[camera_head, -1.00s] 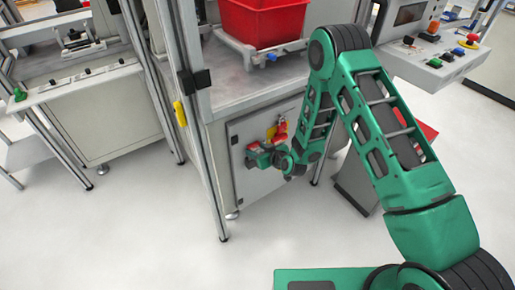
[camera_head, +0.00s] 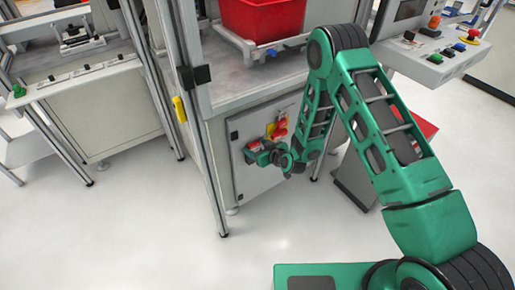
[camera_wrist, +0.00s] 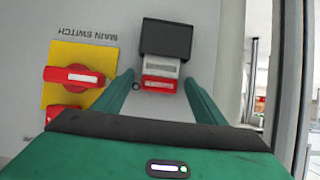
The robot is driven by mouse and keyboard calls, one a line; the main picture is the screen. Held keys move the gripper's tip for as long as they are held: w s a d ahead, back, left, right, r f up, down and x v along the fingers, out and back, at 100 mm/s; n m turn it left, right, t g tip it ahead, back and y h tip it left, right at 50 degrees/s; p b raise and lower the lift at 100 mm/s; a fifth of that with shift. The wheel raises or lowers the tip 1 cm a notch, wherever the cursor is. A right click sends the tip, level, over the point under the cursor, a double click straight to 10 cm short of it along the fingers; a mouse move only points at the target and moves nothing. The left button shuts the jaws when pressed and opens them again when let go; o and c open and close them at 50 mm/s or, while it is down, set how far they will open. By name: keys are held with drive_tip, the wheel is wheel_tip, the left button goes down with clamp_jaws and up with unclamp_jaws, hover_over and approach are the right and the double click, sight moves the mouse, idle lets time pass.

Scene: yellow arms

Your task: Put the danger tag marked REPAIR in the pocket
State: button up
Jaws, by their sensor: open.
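A red and white tag (camera_wrist: 160,75) shows in the wrist view at the mouth of a black pocket (camera_wrist: 166,38) on the grey cabinet door. Its far end goes out of sight at the pocket's edge, and its red end sticks out towards me. I cannot read its marking. My gripper (camera_wrist: 161,88) is open, with one green finger on each side of the tag and gaps between. In the head view my gripper (camera_head: 258,154) is at the cabinet door, and the tag and pocket are hard to make out there.
Beside the pocket is a red rotary switch (camera_wrist: 75,75) on a yellow plate (camera_wrist: 88,55) labelled MAIN SWITCH. Another red part below it is partly hidden by my gripper. A red crate (camera_head: 262,18) stands above the cabinet (camera_head: 245,190). The floor in front is clear.

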drive_tip(key=shift+a, duration=0.1)
drive_tip(key=v, duration=1)
drive_tip(key=shift+s+d+r, duration=0.15)
drive_tip(key=shift+d+r, duration=0.05)
drive_tip(key=shift+r, duration=0.1)
idle(0.3)
drive_tip(key=d+r+g, duration=0.3)
drive_tip(key=d+r, duration=0.5)
drive_tip(key=r, duration=0.2)
drive_tip(key=s+d+r+m+g+h, duration=0.25)
drive_tip(key=s+d+r, duration=0.3)
drive_tip(key=d, duration=0.35)
drive_tip(key=s+d+r+m+g+h, duration=0.1)
drive_tip(key=s+d+r+h, duration=0.2)
drive_tip(key=s+d+r, duration=0.45)
drive_tip(key=s+d+r+m+g, duration=0.2)
drive_tip(key=s+d+m, duration=0.3)
drive_tip(key=s, duration=0.7)
drive_tip(key=s+d+r+m+g+h, duration=0.1)
drive_tip(key=s+d+r+m+g, duration=0.1)
drive_tip(key=s+d+r+m, duration=0.2)
drive_tip(key=s+d+r, duration=0.1)
drive_tip(key=s+d, duration=0.2)
drive_tip(key=s, duration=0.5)
drive_tip(key=shift+s+m, duration=0.15)
drive_tip(key=shift+m, duration=0.2)
